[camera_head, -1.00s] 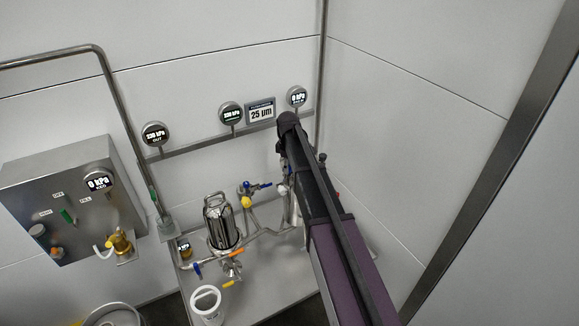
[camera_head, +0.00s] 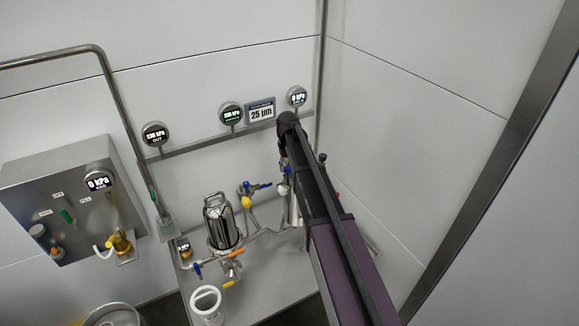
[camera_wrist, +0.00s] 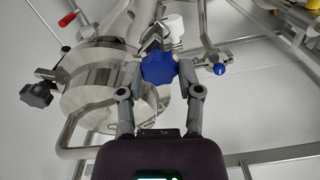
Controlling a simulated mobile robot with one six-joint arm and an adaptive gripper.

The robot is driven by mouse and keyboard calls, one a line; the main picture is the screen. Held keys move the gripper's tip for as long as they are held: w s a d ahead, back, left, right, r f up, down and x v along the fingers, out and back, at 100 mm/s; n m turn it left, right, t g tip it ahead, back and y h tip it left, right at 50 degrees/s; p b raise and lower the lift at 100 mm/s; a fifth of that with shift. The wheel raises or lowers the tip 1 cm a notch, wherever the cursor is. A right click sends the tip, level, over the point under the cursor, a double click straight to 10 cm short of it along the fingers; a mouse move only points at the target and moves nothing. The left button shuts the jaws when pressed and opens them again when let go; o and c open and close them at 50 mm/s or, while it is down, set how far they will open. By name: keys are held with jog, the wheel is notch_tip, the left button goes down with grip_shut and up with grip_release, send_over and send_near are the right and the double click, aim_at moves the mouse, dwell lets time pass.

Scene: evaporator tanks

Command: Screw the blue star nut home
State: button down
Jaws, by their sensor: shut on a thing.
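In the wrist view the blue star nut (camera_wrist: 158,68) sits between the two fingers of my gripper (camera_wrist: 160,74), in front of a polished steel vessel (camera_wrist: 100,95). My gripper is shut on the nut, with one finger against each side. The nut's thread and what it sits on are hidden behind its head. In the head view my dark and purple arm reaches to the back right corner and hides the nut and my gripper.
A black star knob (camera_wrist: 36,94), a red-tipped lever (camera_wrist: 67,20) and a blue-tipped valve handle (camera_wrist: 219,69) stand close around my gripper. A steel filter housing (camera_head: 220,222) and a white cup (camera_head: 206,303) stand left of my arm.

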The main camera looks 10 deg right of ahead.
jog(key=m, duration=0.7)
jog(key=shift+w, duration=0.25)
jog(key=m, duration=0.6)
jog(key=shift+m, duration=0.4)
jog(key=m, duration=1.4)
jog(key=shift+c, duration=1.3)
grip_release()
